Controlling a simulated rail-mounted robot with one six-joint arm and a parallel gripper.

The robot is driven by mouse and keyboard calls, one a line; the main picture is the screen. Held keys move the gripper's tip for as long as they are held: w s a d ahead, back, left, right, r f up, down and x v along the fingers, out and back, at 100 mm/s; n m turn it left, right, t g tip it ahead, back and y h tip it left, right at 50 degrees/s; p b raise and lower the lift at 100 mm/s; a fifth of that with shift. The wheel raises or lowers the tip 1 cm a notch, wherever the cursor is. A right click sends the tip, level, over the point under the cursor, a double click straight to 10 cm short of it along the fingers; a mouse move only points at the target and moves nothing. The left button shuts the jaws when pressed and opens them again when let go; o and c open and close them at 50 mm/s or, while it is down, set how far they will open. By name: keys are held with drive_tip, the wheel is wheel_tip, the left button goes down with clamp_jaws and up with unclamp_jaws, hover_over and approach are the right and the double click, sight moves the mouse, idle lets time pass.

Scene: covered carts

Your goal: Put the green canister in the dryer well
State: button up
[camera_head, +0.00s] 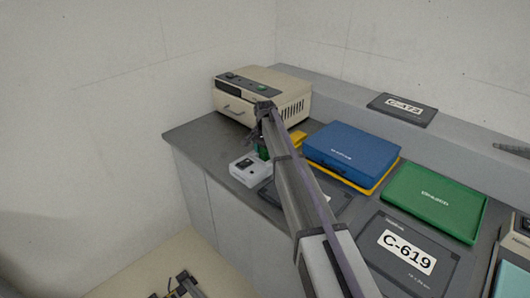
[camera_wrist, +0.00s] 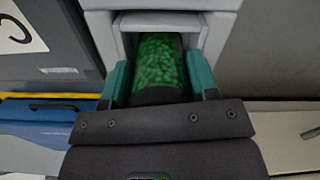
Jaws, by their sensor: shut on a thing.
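The green canister (camera_wrist: 158,62), with a speckled green body and a dark end, is between the teal fingers of my gripper (camera_wrist: 160,80) in the wrist view. My gripper is shut on it. A light grey box with a square recess (camera_wrist: 160,20), seemingly the dryer well, lies directly beyond the canister. The canister's far end overlaps the recess opening; how deep it sits cannot be told. In the head view a small patch of green (camera_head: 262,151) shows below my wrist, beside the small white box (camera_head: 248,172). My arm hides part of this area.
A beige machine (camera_head: 285,84) stands behind my wrist. To the right are a blue case (camera_head: 350,145) on a yellow one, a green case (camera_head: 435,198) and a dark C-619 case (camera_head: 385,275). The counter's left front (camera_head: 205,140) is clear.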

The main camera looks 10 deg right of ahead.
drive_tip(key=o, duration=1.1)
wheel_tip(320, 180, up, 13)
drive_tip(key=p, duration=1.3)
drive_tip(key=shift+f, duration=0.2)
drive_tip(key=s+n, duration=0.3)
drive_tip(key=s, duration=1)
drive_tip(key=s+n, duration=0.2)
drive_tip(key=s, duration=1.1)
drive_tip(key=s+n, duration=0.3)
drive_tip(key=s, duration=1)
drive_tip(key=shift+s+f+n, duration=0.2)
drive_tip(key=shift+s+n, duration=0.1)
drive_tip(key=shift+s, duration=0.05)
